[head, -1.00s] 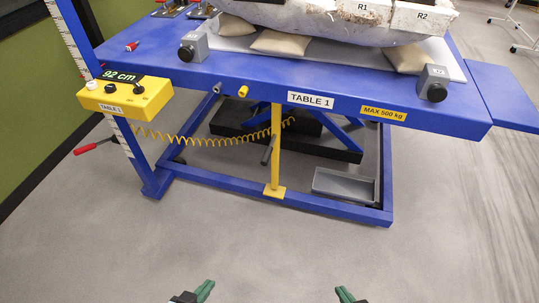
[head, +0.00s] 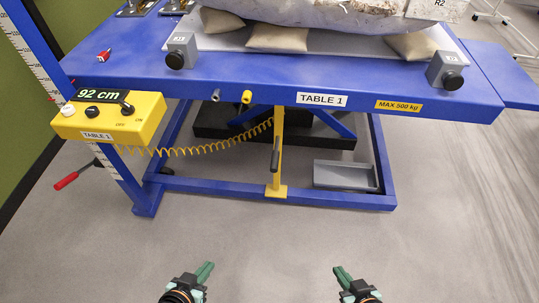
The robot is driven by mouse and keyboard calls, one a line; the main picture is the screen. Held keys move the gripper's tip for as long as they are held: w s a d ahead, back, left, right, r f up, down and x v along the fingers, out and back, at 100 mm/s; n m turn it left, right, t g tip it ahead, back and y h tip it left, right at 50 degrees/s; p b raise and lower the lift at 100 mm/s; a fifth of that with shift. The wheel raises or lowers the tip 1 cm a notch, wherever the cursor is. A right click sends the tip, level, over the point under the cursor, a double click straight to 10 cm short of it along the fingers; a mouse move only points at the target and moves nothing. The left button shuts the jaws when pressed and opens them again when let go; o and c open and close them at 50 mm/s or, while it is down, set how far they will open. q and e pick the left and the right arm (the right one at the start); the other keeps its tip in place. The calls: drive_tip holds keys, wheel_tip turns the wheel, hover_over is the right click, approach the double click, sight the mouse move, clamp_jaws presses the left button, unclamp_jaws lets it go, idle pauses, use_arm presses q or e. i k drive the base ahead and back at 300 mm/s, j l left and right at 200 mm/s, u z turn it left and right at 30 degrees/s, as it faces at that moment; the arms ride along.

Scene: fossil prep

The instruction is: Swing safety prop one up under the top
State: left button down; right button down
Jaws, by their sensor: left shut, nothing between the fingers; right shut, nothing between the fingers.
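The blue lift table, TABLE 1 (head: 240,84), stands ahead. A yellow post (head: 279,150), apparently the safety prop, stands nearly upright under its top, rising from a yellow foot (head: 276,191) on the lower frame. A dark grey handle (head: 275,155) is on the post. The post's upper end is hidden behind the table's front edge, so I cannot tell whether it touches the top. No number shows on it. My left gripper (head: 206,270) and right gripper (head: 340,272) are shut and empty, low in the picture, in front of the table and apart from the post.
A yellow control box (head: 110,122) reading 92 cm sits at the left, with a coiled yellow cable (head: 200,150) and a red-handled lever (head: 66,181). A yellow knob (head: 246,97) is on the front edge. A grey tray (head: 345,175) lies under the table. The front floor is clear.

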sight(275, 166)
drive_tip(key=i+j+z, duration=0.15)
drive_tip(key=j, duration=0.35)
drive_tip(key=i+j+z, duration=0.2)
drive_tip(key=j, duration=0.35)
drive_tip(key=j+z, duration=0.15)
drive_tip(key=j, duration=0.4)
